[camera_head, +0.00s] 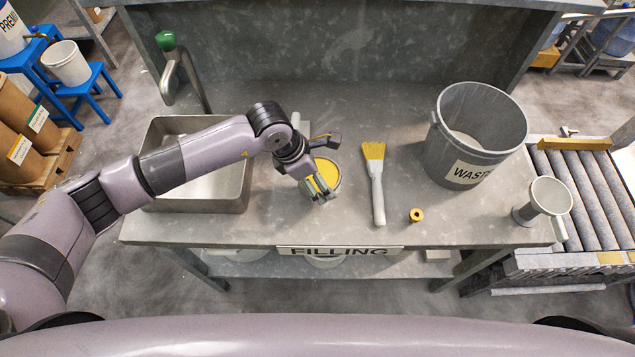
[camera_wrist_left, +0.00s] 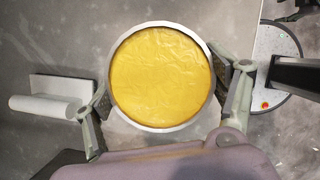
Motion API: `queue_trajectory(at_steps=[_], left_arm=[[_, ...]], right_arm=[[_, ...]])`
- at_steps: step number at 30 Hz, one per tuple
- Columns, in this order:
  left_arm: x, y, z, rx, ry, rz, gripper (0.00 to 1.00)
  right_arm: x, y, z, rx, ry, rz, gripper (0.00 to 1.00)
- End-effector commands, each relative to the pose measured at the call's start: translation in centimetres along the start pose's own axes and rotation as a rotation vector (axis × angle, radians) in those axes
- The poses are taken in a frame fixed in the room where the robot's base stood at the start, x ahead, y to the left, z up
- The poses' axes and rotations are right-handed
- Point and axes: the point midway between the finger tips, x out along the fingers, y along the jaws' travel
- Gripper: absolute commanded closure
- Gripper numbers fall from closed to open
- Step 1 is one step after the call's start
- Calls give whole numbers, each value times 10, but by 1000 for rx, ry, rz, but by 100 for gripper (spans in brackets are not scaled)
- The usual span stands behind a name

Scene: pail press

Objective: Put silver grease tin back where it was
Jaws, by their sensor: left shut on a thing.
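The silver grease tin (camera_head: 333,186) is round, with a pale metal rim and a yellow top face. It is upright over the filling bench, near the middle. My left gripper (camera_head: 320,188) is shut on the tin. In the left wrist view the tin (camera_wrist_left: 162,127) sits between the two fingers of my left gripper (camera_wrist_left: 168,95), one on each side. Its underside is hidden, so I cannot tell whether it touches the bench. My right gripper is not in view.
A brush (camera_head: 377,190) and a small brass ring (camera_head: 416,215) lie right of the tin. A grey waste bin (camera_head: 473,130) and a metal funnel-like cup (camera_head: 547,198) stand further right. A sink (camera_head: 232,200) is at left. The bench's front edge (camera_head: 240,244) is close.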

Motion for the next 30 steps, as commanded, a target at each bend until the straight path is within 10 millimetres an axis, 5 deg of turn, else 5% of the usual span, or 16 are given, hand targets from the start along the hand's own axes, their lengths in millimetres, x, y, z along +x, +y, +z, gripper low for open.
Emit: queue_trajectory(at_steps=[14, 26, 27, 30], left_arm=[[49, 0, -20, -2, -2, -1, 68], [56, 1, -22, 0, -3, 1, 68], [54, 1, -22, -1, -1, 0, 19], [54, 1, -22, -1, -1, 0, 12]], right_arm=[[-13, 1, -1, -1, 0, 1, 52], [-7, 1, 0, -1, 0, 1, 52], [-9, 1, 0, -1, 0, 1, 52], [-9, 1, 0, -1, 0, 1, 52]])
